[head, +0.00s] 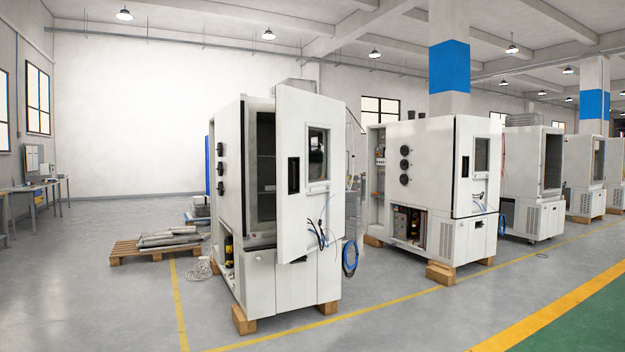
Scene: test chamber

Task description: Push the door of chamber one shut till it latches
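Several white test chambers stand in a row; I see no number on any of them. The nearest chamber (232,190) stands on wooden blocks left of the middle. Its door (294,200) stands ajar, with a dark gap at its left edge showing the inside (265,165). The door has a small window and a dark handle plate (293,176). Loose cables hang at its lower right. The second chamber (420,185) has its door (478,165) closed or nearly so; I cannot tell which. Neither of my grippers is in view.
A wooden pallet (125,252) with wrapped goods lies left of the nearest chamber. A white cable coil (200,269) lies on the floor beside it. A yellow line (180,315) crosses the floor. The grey floor in front is clear. A workbench stands far left.

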